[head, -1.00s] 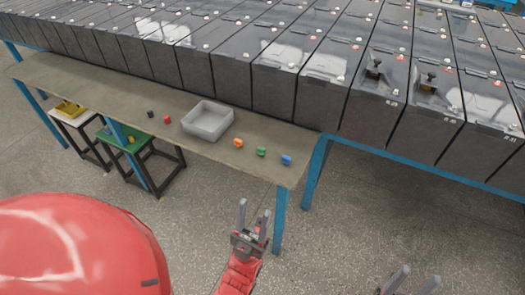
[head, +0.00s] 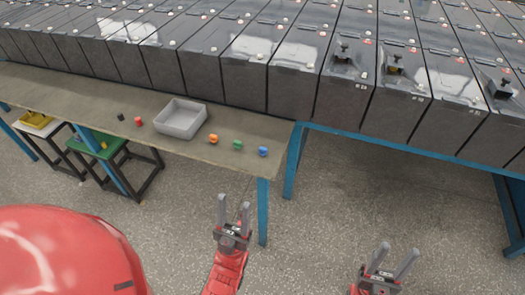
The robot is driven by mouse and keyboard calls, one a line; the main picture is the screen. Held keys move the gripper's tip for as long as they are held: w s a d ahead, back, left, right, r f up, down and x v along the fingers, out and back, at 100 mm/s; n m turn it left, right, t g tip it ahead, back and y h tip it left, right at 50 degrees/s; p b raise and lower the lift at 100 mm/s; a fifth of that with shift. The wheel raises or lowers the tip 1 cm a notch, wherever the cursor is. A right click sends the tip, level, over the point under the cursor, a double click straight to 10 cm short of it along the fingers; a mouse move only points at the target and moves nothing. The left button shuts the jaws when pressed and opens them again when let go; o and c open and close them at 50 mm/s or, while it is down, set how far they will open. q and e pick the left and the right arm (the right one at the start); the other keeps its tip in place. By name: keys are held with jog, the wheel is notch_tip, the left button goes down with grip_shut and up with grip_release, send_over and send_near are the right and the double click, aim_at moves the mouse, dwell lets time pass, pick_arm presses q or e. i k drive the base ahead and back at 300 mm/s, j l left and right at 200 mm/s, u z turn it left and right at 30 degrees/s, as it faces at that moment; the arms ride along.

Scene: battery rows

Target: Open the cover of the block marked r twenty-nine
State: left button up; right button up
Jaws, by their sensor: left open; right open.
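A row of dark grey battery blocks with glossy lids stands on a blue-framed bench across the back. A block (head: 341,97) right of centre has a dark raised fitting on its lid. A farther-right block has a black raised fitting (head: 500,88). The small front marks are too small to read, so I cannot tell which block is r twenty-nine. My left gripper (head: 232,207) is open and empty in front of the table. My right gripper (head: 391,258) is open and empty over the floor.
A brown table (head: 75,92) in front of the left blocks holds a grey tray (head: 181,119) and several small coloured pieces. Two stools (head: 97,141) (head: 40,130) stand at the left. The floor before the right-hand blocks is clear.

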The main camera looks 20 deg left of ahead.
aim_at(343, 51)
jog(key=i+j, duration=0.1)
jog(key=i, duration=1.2)
